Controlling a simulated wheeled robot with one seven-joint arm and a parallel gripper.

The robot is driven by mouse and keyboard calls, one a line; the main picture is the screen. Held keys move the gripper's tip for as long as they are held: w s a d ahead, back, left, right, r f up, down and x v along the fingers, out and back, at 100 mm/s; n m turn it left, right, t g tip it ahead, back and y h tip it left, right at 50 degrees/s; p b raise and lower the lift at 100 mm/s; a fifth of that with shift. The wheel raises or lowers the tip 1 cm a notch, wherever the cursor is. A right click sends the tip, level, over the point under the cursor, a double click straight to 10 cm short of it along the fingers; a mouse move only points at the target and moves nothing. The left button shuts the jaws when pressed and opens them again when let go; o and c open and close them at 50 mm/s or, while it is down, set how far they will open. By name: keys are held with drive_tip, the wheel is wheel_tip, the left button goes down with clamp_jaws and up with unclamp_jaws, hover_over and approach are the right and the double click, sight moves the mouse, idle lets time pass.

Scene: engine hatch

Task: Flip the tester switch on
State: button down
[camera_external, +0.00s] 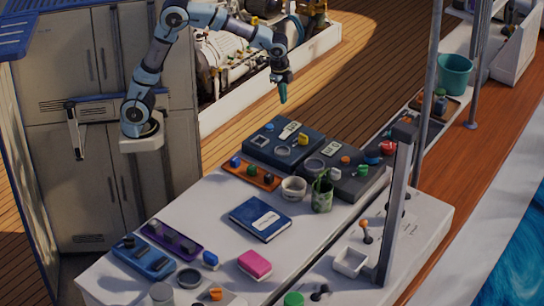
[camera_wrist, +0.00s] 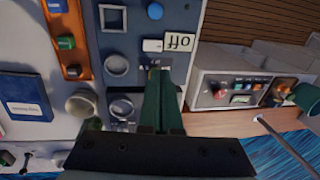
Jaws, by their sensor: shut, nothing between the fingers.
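My gripper (camera_external: 283,96) hangs pointing down, above the back of the white bench and apart from it. In the wrist view its green fingers (camera_wrist: 162,90) are together with nothing between them. The fingers hide part of the panel. The tester (camera_external: 258,150) also shows in the external view.
A second dark panel box (camera_external: 360,188) adjoins the tester at the right. An orange tray (camera_external: 236,173) with coloured knobs, a white cup (camera_external: 293,188) and a green patterned cup (camera_external: 322,196) stand in front. A blue book (camera_external: 260,218) lies nearer. A grey post (camera_external: 397,215) rises at right.

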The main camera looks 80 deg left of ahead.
sight(287, 132)
drive_tip(key=f+p, duration=0.1)
drive_tip(key=f, duration=0.3)
drive_tip(key=w+a+f+p, duration=0.1)
drive_tip(key=f, duration=0.3)
drive_tip(key=f+p, duration=0.2)
drive_tip(key=f, duration=0.2)
drive_tip(key=shift+w+a+f, duration=0.2)
drive_tip(key=shift+f, duration=0.75)
drive_tip(key=shift+w+a+f, duration=0.15)
drive_tip(key=shift+f, duration=0.2)
drive_tip(key=shift+r, duration=0.15)
